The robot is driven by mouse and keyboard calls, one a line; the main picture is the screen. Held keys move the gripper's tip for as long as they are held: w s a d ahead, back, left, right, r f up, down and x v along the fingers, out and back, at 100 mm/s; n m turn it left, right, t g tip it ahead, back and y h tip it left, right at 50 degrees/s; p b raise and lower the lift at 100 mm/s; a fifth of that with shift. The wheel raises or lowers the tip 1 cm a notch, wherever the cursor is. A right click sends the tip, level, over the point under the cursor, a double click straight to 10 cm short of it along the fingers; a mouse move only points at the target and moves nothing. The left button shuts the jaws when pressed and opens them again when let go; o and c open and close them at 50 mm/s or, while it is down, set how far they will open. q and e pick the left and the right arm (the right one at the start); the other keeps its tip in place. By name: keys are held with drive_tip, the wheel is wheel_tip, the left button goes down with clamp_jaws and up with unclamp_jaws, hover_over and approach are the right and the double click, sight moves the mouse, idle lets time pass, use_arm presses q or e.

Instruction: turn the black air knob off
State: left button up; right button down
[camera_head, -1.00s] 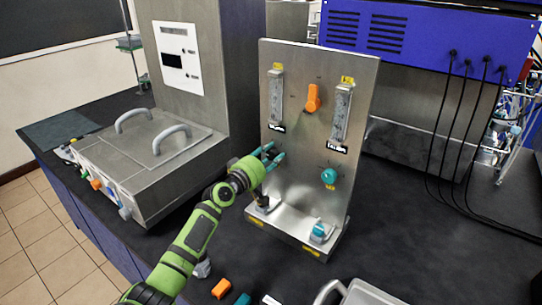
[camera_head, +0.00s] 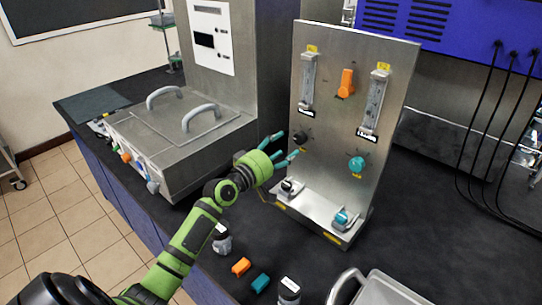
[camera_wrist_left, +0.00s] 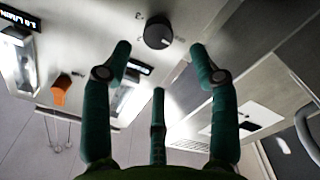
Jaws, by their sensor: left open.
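The black air knob (camera_head: 300,138) is on the upright metal panel (camera_head: 335,155), below the left flow meter (camera_head: 308,82). My left gripper (camera_head: 286,147) is open just left of and in front of the knob, its teal fingers apart and pointing at the panel. In the left wrist view the round black knob (camera_wrist_left: 158,32) shows beyond and between the two upper fingertips (camera_wrist_left: 161,50), with a gap on both sides. A third finger is below it. Nothing is held. My right gripper is not in view.
A teal knob (camera_head: 356,164) and an orange handle (camera_head: 346,83) share the panel. Two small fittings stand on its base ledge. A metal box with handles (camera_head: 190,125) is on the left. Small caps and bottles (camera_head: 240,266) lie on the bench in front.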

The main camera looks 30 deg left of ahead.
use_arm(q)
drive_tip(key=shift+s+a+r, duration=0.1)
drive_tip(key=shift+s+a, duration=0.1)
drive_tip(key=shift+s, duration=0.95)
drive_tip(key=shift+s+a, duration=0.15)
drive_tip(key=shift+s, duration=1)
